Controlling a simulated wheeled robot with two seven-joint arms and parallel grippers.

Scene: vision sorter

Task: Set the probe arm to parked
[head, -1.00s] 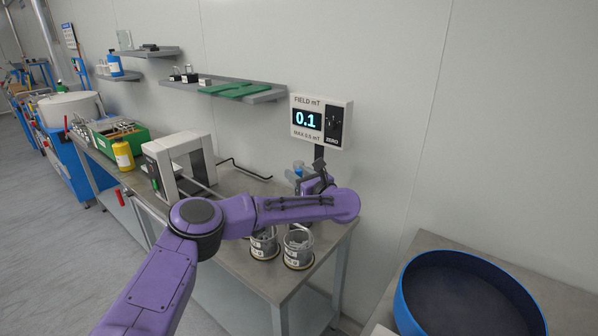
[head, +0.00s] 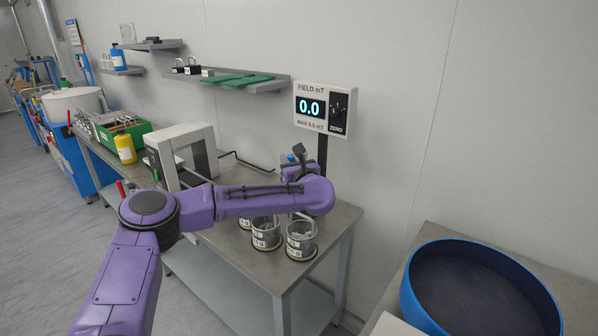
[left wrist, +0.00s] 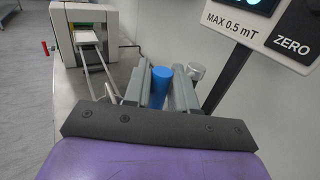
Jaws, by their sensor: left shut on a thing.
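The field meter (head: 323,109) hangs on the wall on a black post and reads 0.0. Its lower part also shows at the top right of the left wrist view (left wrist: 262,42). My left gripper (head: 298,158) is over the bench, just left of the post. In the left wrist view, its grey fingers (left wrist: 162,88) are shut on a blue round-topped piece (left wrist: 162,78). I cannot tell whether this piece belongs to the probe arm. A silver round knob (left wrist: 196,71) shows beside the right finger. My own wrist hides what is below. My right gripper is out of view.
Glass beakers (head: 301,238) stand at the bench's near end, below my left forearm. A white frame-shaped machine (head: 185,155) stands left, with a bent black rod behind it. A blue round tub (head: 480,285) is at the right. The wall shelf (head: 226,80) holds green pieces.

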